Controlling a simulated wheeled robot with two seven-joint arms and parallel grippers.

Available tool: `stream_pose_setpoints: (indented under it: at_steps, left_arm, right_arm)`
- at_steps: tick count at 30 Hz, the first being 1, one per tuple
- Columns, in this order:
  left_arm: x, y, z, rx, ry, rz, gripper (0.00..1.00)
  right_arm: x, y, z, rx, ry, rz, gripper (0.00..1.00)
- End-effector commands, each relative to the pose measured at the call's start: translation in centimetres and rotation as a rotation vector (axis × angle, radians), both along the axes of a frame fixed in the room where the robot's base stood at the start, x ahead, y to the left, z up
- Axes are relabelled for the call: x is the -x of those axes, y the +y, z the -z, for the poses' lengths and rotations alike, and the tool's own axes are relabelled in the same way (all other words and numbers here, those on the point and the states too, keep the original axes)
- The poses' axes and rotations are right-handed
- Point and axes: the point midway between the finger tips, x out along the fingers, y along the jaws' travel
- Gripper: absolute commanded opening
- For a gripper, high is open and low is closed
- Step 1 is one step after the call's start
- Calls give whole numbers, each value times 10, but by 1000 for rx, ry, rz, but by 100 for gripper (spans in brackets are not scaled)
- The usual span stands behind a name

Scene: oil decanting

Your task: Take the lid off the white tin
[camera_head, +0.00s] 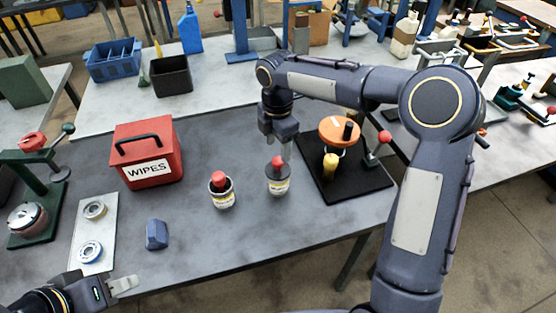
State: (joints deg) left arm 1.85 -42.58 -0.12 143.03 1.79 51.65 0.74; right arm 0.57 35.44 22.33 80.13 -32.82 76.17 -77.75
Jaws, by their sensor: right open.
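A small white tin (222,200) with a printed label and a red knob on top stands upright near the middle of the table. A grey-topped container (278,185) with a pale label and a red knob stands to its right. My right gripper (279,148) is open and points down just above this container's red knob; whether its fingers flank the knob is unclear. My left gripper (124,286) is low at the left front, apart from both containers. The view does not show whether its fingers are open or shut.
A red WIPES box (147,153) stands left of the tin. A black mat (365,187) with an orange-topped device (340,130) is at right. The front-middle table is clear.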

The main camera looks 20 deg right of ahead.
Motion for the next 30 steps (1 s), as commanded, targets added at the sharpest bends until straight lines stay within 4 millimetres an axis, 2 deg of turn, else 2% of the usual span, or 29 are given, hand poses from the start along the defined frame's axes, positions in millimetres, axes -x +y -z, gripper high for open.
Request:
stream_pose_setpoints:
  at_steps: [12, 21, 30]
  left_arm:
    - [0, 0, -12, 0, 0, 0, 36]
    - [0, 0, -12, 0, 0, 0, 36]
    - [0, 0, -12, 0, 0, 0, 36]
  right_arm:
    - [6, 1, 54, -1, 2, 2, 55]
    - [6, 1, 60, -2, 1, 3, 55]
    - [6, 1, 59, -2, 1, 3, 16]
